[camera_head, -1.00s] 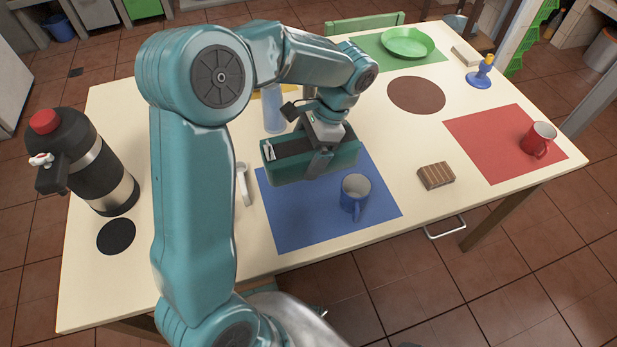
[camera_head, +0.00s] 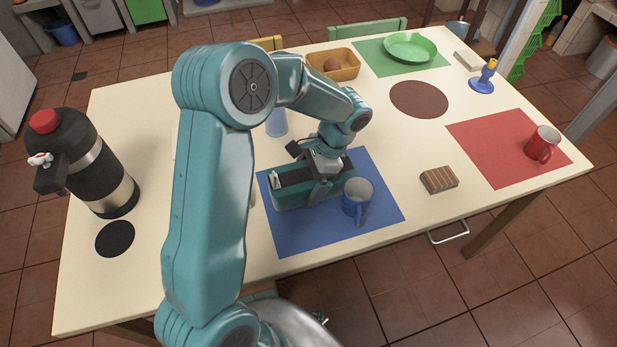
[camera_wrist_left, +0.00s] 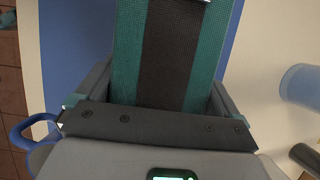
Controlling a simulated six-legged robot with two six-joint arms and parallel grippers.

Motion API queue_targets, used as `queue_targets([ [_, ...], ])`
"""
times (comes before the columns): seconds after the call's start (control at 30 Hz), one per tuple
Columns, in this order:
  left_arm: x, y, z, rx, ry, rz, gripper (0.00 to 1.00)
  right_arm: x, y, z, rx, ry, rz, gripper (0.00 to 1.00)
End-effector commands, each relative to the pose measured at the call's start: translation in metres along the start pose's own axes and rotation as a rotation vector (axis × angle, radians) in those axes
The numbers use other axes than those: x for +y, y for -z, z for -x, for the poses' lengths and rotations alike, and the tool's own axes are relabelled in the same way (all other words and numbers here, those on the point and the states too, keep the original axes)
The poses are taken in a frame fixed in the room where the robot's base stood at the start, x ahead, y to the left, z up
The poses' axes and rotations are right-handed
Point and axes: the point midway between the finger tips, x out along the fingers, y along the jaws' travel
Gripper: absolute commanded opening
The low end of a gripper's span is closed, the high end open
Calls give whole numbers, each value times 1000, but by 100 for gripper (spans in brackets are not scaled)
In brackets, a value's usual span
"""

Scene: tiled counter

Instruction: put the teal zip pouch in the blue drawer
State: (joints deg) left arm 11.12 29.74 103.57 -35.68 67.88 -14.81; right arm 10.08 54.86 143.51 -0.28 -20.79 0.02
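The teal zip pouch (camera_head: 292,198), with a dark stripe along it, is low over the blue mat (camera_head: 300,236), just left of the blue mug (camera_head: 357,203). I cannot tell whether it touches the mat. My left gripper (camera_head: 321,186) is shut across the pouch from above. In the left wrist view the pouch (camera_wrist_left: 125,50) fills the space between the fingers. A metal drawer handle (camera_head: 447,231) shows below the table's front edge; the drawer's front is hidden, so its colour cannot be told. My right gripper is not in view.
A brown slatted block (camera_head: 438,180) lies right of the mug, and a red mug (camera_head: 542,145) stands on a red mat (camera_head: 490,160). A black flask (camera_head: 88,165) stands at the left. A tan tray (camera_head: 345,66) is behind my arm.

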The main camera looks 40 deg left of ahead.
Motion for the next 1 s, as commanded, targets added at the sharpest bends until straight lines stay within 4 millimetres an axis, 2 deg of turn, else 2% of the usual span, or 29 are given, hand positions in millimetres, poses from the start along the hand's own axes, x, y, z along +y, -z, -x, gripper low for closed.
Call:
queue_targets([
  [0.2, 0, 0, 0, 0, 0, 0, 100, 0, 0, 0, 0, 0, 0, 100],
  [0.33, 0, -1, 8, 2, 1, 1, 100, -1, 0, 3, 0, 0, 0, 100],
  [0.8, 0, -1, 106, 3, 2, 0, 100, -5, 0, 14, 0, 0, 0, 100],
  [1.0, -1, 3, 122, 19, 4, -22, 100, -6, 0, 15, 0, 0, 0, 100],
])
